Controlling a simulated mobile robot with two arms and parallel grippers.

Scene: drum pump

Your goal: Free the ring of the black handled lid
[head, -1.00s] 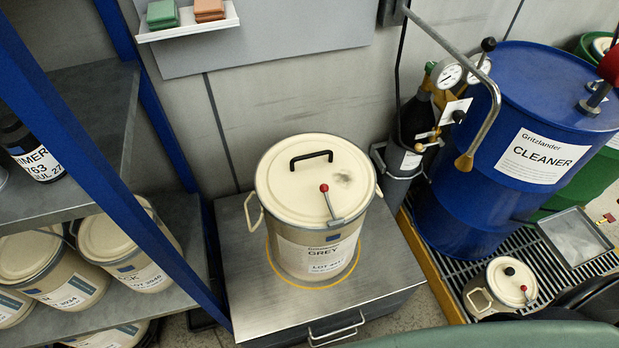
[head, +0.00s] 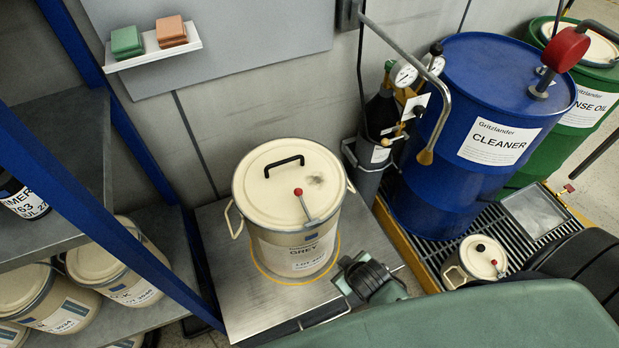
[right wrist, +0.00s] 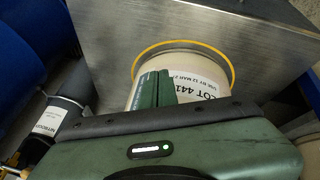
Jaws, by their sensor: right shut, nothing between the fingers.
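The cream lid (head: 270,177) with a black bar handle (head: 284,164) sits on the GREY pail (head: 312,256). A metal ring (head: 238,196) runs around the lid's edge. Its lever (head: 305,207) has a red knob (head: 298,191) and reaches from the rim inward over the lid, on the near side. My right gripper (head: 346,267) is low beside the pail's near right side, below the lid. In the right wrist view its green fingers (right wrist: 153,89) are shut and empty in front of the pail's label (right wrist: 203,86). The lid is outside that view. My left gripper is not in view.
The pail stands in a yellow circle (head: 262,274) on a metal-topped bench (head: 238,303). A blue frame and shelf with pails are left. A gas bottle (head: 378,130), the blue CLEANER drum (head: 440,150) and a small pail (head: 474,258) are right. A curved pipe hangs before the drum.

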